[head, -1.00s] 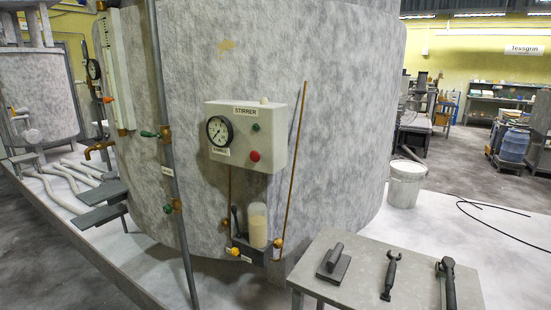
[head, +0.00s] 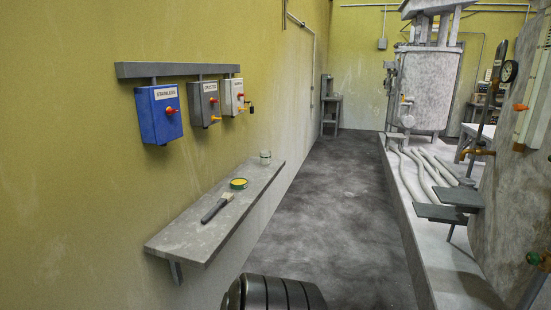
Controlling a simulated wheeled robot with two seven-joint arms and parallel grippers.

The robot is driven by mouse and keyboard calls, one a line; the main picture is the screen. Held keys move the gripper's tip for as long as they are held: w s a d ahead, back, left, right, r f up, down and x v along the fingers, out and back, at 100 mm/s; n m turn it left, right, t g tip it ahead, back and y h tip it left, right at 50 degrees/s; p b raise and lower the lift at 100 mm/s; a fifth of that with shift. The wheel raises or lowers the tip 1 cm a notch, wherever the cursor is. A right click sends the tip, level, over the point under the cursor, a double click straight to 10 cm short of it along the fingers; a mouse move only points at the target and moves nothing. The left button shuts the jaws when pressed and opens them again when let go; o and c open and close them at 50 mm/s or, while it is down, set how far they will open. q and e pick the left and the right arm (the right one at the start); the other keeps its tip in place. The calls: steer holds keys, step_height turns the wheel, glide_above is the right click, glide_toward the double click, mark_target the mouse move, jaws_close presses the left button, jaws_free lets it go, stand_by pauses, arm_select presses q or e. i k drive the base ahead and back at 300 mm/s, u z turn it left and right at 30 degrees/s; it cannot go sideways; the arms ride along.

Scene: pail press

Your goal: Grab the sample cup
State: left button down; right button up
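A small clear glass cup or jar (head: 265,157) stands upright at the far end of the grey wall shelf (head: 190,235). It looks empty, but it is small in view. I cannot tell for sure that it is the sample cup. Neither of my grippers is in view.
A yellow-topped round tin (head: 238,184) and a brush (head: 217,206) lie on the shelf. Blue (head: 160,112), grey (head: 205,103) and white (head: 233,97) switch boxes hang above. Open floor (head: 330,220) lies between shelf and the raised platform (head: 440,265).

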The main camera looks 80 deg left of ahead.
mark_target(265, 156)
steer(key=u, duration=2.15)
steer(key=i, duration=5.75)
steer(key=u, duration=2)
